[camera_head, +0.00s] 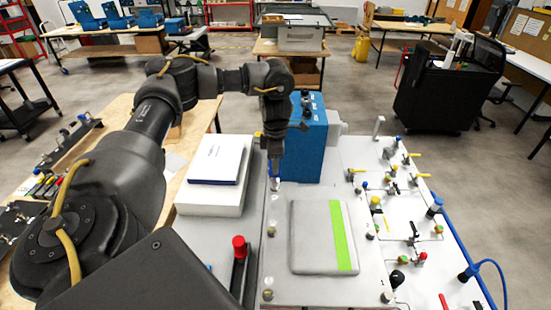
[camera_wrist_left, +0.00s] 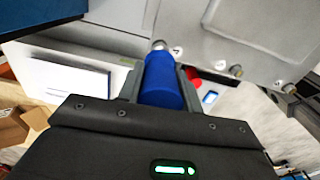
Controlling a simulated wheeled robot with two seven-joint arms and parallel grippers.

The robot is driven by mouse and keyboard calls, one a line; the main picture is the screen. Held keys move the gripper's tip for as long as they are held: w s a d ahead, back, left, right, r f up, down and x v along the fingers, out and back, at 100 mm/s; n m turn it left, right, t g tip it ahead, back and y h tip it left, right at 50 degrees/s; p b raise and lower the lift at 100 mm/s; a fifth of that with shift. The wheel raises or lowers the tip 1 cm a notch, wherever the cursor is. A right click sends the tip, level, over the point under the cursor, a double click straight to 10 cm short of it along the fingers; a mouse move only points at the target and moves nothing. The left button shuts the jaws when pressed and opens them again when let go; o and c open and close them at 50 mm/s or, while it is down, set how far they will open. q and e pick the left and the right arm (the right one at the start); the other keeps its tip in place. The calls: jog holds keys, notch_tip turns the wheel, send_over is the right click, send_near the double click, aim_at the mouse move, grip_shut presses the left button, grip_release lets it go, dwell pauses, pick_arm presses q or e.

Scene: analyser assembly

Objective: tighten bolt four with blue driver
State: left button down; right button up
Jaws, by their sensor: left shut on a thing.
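My left gripper (camera_head: 275,165) points down over the far left corner of the grey analyser plate (camera_head: 370,270). In the left wrist view its fingers are shut on the blue driver (camera_wrist_left: 162,82). The driver's far end meets or nearly meets a corner bolt (camera_wrist_left: 158,45); I cannot tell whether it is seated. A small white label (camera_wrist_left: 177,51) lies beside that bolt. Another bolt (camera_wrist_left: 236,71) shows farther along the edge. In the head view, more bolts sit nearer on the left edge, one midway (camera_head: 271,230) and one at the near corner (camera_head: 267,295). My right gripper is out of view.
A blue box (camera_head: 308,145) stands close behind and right of the gripper. White boxes (camera_head: 216,165) are stacked to its left. A red-capped driver (camera_head: 239,247) stands upright left of the plate. Valves and fittings (camera_head: 413,235) crowd the right. A raised grey cover (camera_head: 312,235) with a green stripe fills the middle.

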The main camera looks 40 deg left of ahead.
pick_arm(q)
jog(key=shift+f+b, duration=0.5)
jog(key=shift+f, duration=0.45)
dwell(0.3)
jog(key=c, duration=1.5)
grip_release()
grip_shut()
jog(key=m, duration=0.6)
jog(key=shift+m+p, duration=0.3)
jog(key=m, duration=0.5)
jog(key=shift+s, duration=0.1)
jog(key=shift+o, duration=2.2)
grip_release()
